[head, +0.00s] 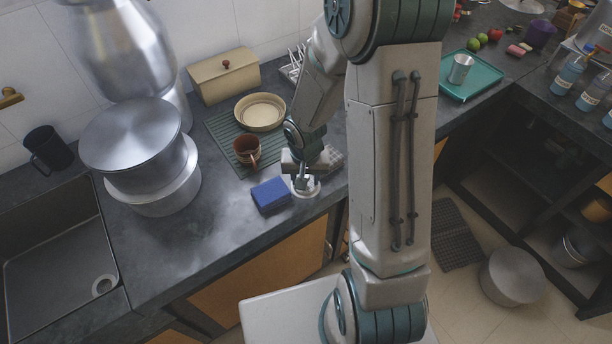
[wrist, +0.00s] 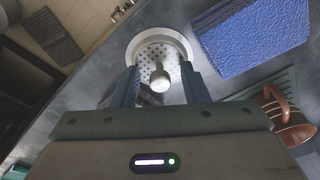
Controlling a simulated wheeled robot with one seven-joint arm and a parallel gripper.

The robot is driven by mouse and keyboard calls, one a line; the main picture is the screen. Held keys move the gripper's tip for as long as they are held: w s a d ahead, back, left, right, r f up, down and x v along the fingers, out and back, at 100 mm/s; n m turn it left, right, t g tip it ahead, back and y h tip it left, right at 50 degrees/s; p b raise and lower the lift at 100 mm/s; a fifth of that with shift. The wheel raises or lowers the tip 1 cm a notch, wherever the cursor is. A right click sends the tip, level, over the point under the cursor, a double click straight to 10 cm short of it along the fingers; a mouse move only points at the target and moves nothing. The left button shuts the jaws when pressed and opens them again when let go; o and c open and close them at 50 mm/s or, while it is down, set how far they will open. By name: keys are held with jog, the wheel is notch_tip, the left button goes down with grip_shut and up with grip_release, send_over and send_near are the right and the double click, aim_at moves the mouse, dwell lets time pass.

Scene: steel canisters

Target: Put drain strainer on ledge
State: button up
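The drain strainer (wrist: 160,48) is a round, pale-rimmed dish with a perforated metal middle and an upright knob. It lies on the dark counter near the front edge. In the head view its pale rim (head: 307,193) shows under my gripper (head: 301,180), which hides part of it. In the wrist view my gripper (wrist: 161,86) is open, with one finger on each side of the knob and a gap to each. I cannot pick out which surface is the ledge.
A blue block (head: 270,194) lies close left of the strainer. A brown mug (head: 247,150) and a bowl (head: 260,111) stand on a green mat behind it. Large steel pots (head: 140,150) stand left, beside the sink (head: 60,262). Counter between pots and blue block is clear.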

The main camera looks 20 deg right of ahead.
jog(key=shift+r, duration=0.6)
notch_tip(320, 180, up, 11)
jog(key=s+p, duration=0.1)
jog(key=p, duration=0.1)
jog(key=s+r+n+t, duration=0.1)
jog(key=s+r+n, duration=0.2)
jog(key=s+r, duration=0.9)
jog(key=shift+s+t, duration=0.4)
jog(key=shift+s, duration=0.25)
jog(key=shift+d+r+n, duration=0.1)
jog(key=shift+n, duration=0.2)
jog(key=shift+c, duration=0.4)
